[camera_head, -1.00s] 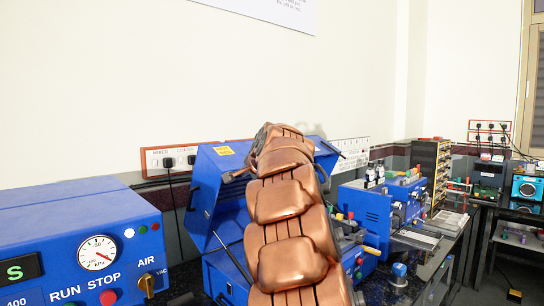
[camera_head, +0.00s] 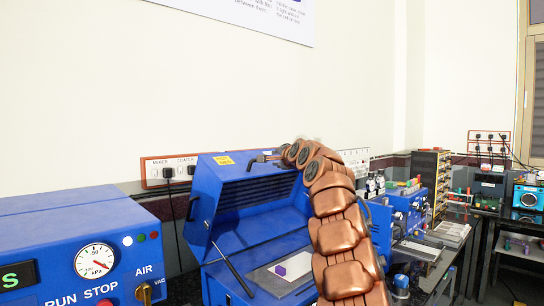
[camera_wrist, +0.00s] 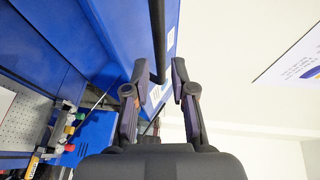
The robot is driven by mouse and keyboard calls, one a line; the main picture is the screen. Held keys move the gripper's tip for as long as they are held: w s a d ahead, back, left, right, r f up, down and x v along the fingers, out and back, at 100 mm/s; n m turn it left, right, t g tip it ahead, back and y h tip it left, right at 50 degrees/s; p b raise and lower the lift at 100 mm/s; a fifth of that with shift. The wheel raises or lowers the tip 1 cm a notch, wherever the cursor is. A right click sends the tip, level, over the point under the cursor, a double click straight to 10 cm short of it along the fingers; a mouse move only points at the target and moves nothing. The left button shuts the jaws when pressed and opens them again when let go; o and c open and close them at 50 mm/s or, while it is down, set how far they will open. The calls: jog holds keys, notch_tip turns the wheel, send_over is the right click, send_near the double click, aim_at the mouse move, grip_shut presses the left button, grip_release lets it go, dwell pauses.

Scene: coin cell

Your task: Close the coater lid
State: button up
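The blue coater (camera_head: 262,240) stands in the middle of the head view with its lid (camera_head: 225,205) raised and tilted back. My gripper (camera_head: 262,158) is at the upper edge of the lid, small and partly hidden by my wrist. In the wrist view, my gripper (camera_wrist: 159,74) has its two fingers apart, with the lid's black bar handle (camera_wrist: 158,35) running into the gap between them. I cannot tell whether either finger touches the bar. The blue lid (camera_wrist: 115,30) fills the left of that view.
A blue vacuum unit with a gauge (camera_head: 95,262) stands close on the left. Other blue equipment (camera_head: 408,208) lines the bench to the right. A wall socket panel (camera_head: 168,170) is behind the coater.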

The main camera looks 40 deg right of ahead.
jog(key=shift+p+x, duration=2.3)
jog(key=shift+x, duration=0.45)
grip_shut()
